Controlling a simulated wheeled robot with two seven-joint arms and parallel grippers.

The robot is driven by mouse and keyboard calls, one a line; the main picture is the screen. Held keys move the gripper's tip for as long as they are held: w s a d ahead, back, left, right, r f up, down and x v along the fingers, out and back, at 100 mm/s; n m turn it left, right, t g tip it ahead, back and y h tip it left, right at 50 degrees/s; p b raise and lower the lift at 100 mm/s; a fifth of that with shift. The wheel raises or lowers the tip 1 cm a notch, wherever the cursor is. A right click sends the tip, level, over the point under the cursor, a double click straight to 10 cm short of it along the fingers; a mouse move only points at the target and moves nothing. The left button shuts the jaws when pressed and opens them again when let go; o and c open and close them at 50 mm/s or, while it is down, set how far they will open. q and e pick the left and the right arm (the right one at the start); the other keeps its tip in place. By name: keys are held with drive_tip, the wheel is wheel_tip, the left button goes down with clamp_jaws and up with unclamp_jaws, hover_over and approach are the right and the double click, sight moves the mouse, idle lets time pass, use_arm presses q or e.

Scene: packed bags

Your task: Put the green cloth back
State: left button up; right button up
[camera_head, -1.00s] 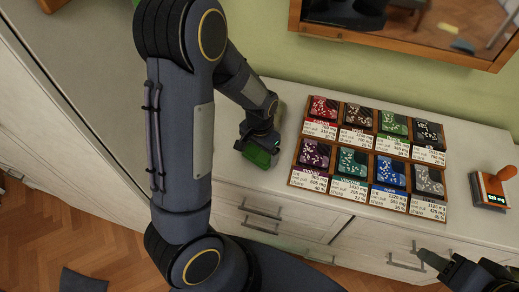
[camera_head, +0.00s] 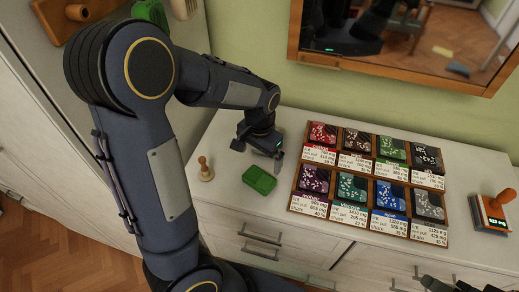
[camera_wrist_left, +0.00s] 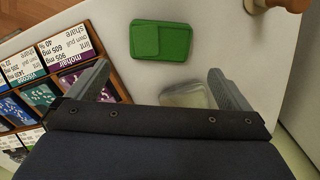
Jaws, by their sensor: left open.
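The folded green piece (camera_head: 259,180), which looks like the green cloth, lies flat on the white cabinet top, left of the card rack. It also shows in the left wrist view (camera_wrist_left: 159,42), with a smaller raised part on it. My left gripper (camera_head: 258,154) is open just behind it, with its fingers apart and nothing held. In the left wrist view the green piece lies beyond the fingertips (camera_wrist_left: 158,70). My right gripper (camera_head: 440,284) shows only partly at the bottom right edge; its jaws are unclear.
The wooden rack (camera_head: 348,201) holds two rows of coloured packets, one green, with labels. A wooden-knobbed stamp (camera_head: 205,170) stands left of the green piece. An orange-handled item (camera_head: 497,205) is at right. A pale clear item (camera_wrist_left: 185,95) lies near the left fingers. Another green object (camera_head: 150,11) is at top left.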

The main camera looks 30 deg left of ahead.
use_arm(q)
drive_tip(key=s+d+r+n+t+h, duration=0.1)
drive_tip(key=s+d+r+t+h, duration=0.1)
drive_tip(key=s+r, duration=0.3)
drive_tip(key=s+d+r+n+t+h, duration=0.1)
drive_tip(key=s+r, duration=0.4)
drive_tip(key=s, duration=0.7)
drive_tip(key=shift+d+n+t+h, duration=0.4)
drive_tip(key=shift+d+n+t, duration=0.25)
drive_tip(key=shift+t, duration=0.65)
drive_tip(key=shift+a, duration=0.1)
